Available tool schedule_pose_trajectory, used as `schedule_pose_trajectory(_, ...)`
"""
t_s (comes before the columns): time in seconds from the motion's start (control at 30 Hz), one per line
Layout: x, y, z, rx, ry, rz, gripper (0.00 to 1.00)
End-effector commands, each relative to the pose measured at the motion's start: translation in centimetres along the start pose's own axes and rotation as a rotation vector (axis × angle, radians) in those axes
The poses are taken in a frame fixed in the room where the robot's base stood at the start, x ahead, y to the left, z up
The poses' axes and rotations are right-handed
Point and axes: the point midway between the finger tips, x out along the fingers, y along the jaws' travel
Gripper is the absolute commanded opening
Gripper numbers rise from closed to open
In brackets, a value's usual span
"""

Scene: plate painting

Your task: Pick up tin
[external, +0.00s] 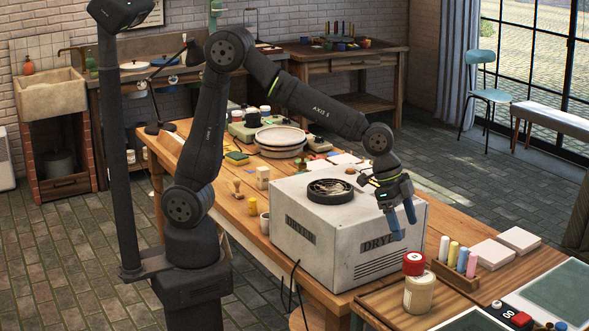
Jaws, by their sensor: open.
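My gripper (403,222) hangs in front of the dryer's right part, with its two blue fingers apart and pointing down. Nothing shows between them. A small red round container (413,259), which looks like a tin, stands below and slightly right of the fingers in the picture. A cream-coloured round tin or jar (418,296) is just in front of it and overlaps its lower part. I cannot tell which of these is the task's tin. My gripper appears apart from both.
The white dryer box (300,240) with a round top vent stands close behind and left of the gripper. A wooden holder with several coloured sticks (458,258) is right of the containers. Pale square tiles (520,240) lie farther right. Stacked plates (280,136) stand behind.

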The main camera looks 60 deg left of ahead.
Motion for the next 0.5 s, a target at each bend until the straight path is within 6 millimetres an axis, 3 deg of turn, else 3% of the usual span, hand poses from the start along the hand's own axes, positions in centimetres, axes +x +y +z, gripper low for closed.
schedule_pose_trajectory(0.2,3.6,0.1,0.0,0.001,-0.002,0.002,0.77)
schedule_pose_trajectory(0.5,5.9,0.1,0.1,0.002,-0.003,0.001,0.77)
